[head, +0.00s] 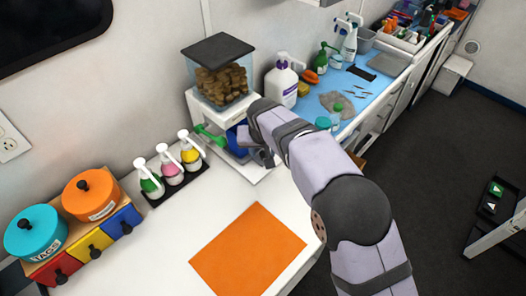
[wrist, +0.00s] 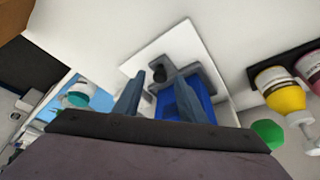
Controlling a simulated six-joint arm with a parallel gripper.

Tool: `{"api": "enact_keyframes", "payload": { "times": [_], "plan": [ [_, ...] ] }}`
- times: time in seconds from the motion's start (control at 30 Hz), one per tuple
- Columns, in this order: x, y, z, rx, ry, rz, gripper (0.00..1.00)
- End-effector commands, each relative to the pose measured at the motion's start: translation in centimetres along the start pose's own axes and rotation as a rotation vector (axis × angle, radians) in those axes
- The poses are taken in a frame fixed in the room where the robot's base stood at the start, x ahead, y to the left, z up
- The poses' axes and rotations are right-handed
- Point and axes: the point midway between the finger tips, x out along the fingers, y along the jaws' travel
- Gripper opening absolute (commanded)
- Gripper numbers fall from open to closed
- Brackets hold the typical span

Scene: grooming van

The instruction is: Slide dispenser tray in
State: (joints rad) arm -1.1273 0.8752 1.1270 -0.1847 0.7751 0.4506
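The dispenser (head: 220,75) is a clear bin of brown pieces with a dark lid on a white stand. Its blue tray (head: 237,140) sits low at the stand, partly hidden by my arm. In the wrist view the blue tray (wrist: 206,101) lies by the right finger, with a grey piece and a dark knob (wrist: 160,74) just beyond the fingertips. My gripper (wrist: 160,90) has its fingers apart with nothing clearly held between them. In the head view my gripper (head: 262,153) is beside the tray. Whether it touches the tray cannot be told.
A green lever (head: 210,136) sticks out from the dispenser. Several pump bottles (head: 172,172) stand in a black rack to the left. An orange mat (head: 247,250) lies on the white counter in front. A blue mat (head: 345,82) with bottles and tools is behind my arm.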

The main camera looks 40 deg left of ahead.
Motion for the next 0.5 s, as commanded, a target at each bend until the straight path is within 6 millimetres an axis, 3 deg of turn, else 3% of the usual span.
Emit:
{"api": "enact_keyframes", "payload": {
  "times": [0.5],
  "plan": [
    [-5.9, -0.1, 0.0, -0.001, 0.002, -0.001, 0.37]
  ]
}}
